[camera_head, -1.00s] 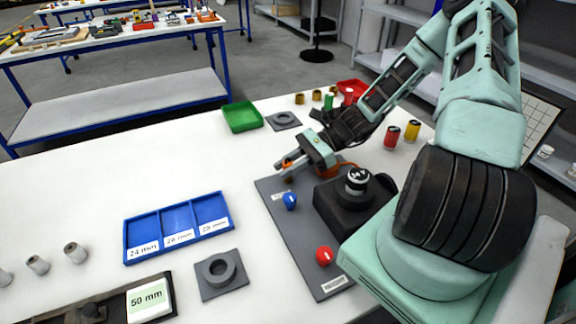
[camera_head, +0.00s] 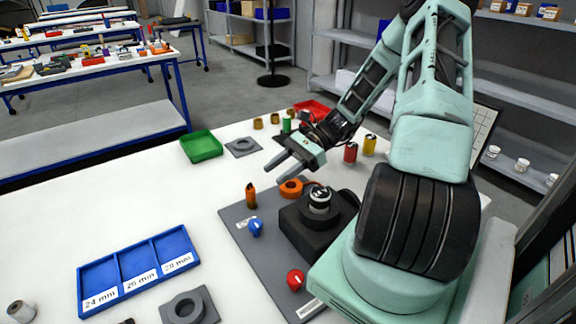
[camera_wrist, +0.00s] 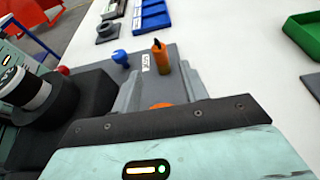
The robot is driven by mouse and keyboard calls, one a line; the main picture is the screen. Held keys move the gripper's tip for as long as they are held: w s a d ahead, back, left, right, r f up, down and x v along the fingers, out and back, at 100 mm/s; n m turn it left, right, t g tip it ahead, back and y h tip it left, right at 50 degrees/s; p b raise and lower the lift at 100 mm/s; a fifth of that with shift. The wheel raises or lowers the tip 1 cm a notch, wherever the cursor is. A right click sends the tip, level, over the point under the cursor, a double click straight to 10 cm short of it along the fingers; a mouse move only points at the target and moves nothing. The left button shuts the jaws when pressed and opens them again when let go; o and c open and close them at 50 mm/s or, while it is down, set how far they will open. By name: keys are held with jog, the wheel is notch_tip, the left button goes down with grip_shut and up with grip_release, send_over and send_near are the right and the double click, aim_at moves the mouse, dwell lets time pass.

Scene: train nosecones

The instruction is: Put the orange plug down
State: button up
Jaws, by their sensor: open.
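The orange plug (camera_head: 251,196) stands upright near the far left corner of the grey board (camera_head: 262,262), with its dark tip up. My gripper (camera_head: 273,173) is open and empty, above and to the right of the plug in the head view. A blue plug (camera_head: 256,227) and a red plug (camera_head: 295,279) stand on the same board. An orange ring-shaped piece (camera_head: 291,188) sits beside the black block (camera_head: 302,226).
The black block holds a labelled cylinder (camera_head: 319,199). A blue three-slot tray (camera_head: 138,270), a green tray (camera_head: 201,146) and grey ring bases (camera_head: 243,147) lie on the white table. Red and yellow cans (camera_head: 350,153) stand behind.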

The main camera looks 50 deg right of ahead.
jog(key=shift+v, duration=1.55)
